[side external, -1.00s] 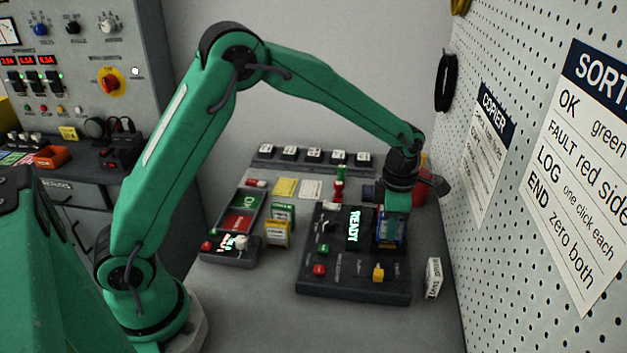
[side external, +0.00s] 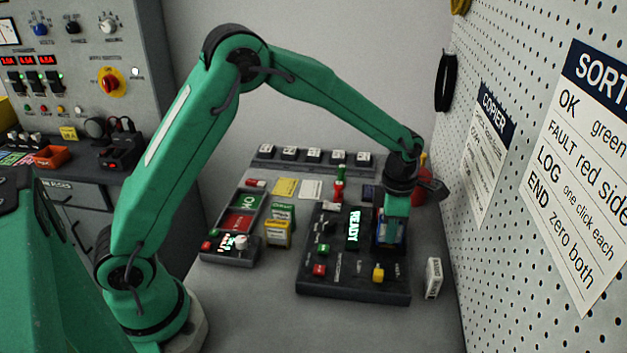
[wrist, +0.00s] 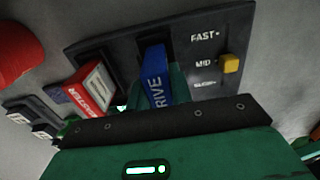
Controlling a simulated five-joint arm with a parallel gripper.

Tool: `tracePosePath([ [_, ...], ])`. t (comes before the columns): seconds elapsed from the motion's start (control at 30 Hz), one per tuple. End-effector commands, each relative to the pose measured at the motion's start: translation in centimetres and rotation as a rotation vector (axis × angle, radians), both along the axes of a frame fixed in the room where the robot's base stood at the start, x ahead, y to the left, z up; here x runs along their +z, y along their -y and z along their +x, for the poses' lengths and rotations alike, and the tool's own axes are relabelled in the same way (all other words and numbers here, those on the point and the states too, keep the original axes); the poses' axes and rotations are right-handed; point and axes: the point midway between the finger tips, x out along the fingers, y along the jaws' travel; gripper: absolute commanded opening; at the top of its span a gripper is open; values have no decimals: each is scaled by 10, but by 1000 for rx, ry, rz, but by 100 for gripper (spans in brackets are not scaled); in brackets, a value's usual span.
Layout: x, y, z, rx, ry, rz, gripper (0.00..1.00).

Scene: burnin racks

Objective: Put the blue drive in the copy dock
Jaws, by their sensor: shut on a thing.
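The blue drive (wrist: 155,75), lettered "DRIVE", stands tilted in the wrist view at a dark slot of the copy dock (wrist: 205,50). My gripper (side external: 391,236) is shut on the drive over the right side of the dock. Its teal finger shows beside the drive in the wrist view. The drive's lower end is hidden, so I cannot tell how deep it sits. A red and white cartridge lettered "MASTER" (wrist: 92,88) stands in the neighbouring slot. In the side view the dock (side external: 345,283) is a dark panel with a lit "READY" display (side external: 354,228).
A yellow speed slider (side external: 378,273) and a red button (side external: 319,269) are on the dock's front. A white box (side external: 433,278) stands just right of it. Left are yellow and green drives (side external: 278,231) and a two-part tray (side external: 240,220). A pegboard wall (side external: 540,150) rises at right.

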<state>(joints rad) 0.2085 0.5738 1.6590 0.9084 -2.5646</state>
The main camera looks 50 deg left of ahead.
Motion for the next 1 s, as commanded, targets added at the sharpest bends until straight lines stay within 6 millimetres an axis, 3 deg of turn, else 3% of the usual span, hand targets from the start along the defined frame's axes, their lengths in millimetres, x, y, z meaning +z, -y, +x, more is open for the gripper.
tracePosePath([
  [1.0, -8, 0, 0, 0, 0, 0, 0],
])
